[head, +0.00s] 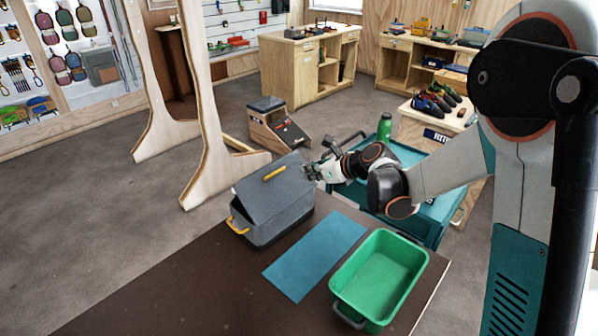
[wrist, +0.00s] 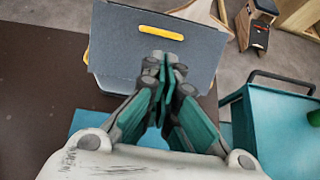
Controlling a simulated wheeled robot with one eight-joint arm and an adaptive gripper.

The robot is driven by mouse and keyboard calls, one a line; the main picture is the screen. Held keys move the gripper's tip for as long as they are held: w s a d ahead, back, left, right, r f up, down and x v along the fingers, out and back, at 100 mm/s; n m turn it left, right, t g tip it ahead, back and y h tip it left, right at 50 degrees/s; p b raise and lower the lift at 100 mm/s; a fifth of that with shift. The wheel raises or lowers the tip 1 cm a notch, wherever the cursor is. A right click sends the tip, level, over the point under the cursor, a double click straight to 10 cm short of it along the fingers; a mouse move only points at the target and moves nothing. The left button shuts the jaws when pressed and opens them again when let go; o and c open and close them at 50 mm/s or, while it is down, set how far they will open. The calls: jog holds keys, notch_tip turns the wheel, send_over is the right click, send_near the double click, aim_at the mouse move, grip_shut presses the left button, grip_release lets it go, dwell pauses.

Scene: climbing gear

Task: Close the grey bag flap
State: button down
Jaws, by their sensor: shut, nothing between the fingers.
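The grey bag (head: 272,222) stands on the brown table in the head view, with a yellow handle at its left end. Its grey flap (head: 262,192) is raised and tilted, with a yellow strip near its upper edge. The flap (wrist: 117,48) also fills the upper middle of the wrist view. My gripper (head: 308,171) is just right of the flap in the head view. In the wrist view my gripper (wrist: 168,68) is shut and empty, its fingertips overlapping the flap's lower right part. I cannot tell whether they touch it.
A blue mat (head: 314,254) and an open, empty green bin (head: 385,275) lie right of the bag on the brown table (head: 180,280). A teal cart (head: 425,222) with a green bottle (head: 384,127) stands behind. A wooden frame (head: 205,150) rises behind the bag at left.

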jog(key=b, duration=0.2)
send_over(281, 184)
jog(key=s+d, duration=0.2)
jog(key=s, duration=0.1)
jog(key=f, duration=0.7)
jog(key=shift+a, duration=0.2)
jog(key=shift+a, duration=0.1)
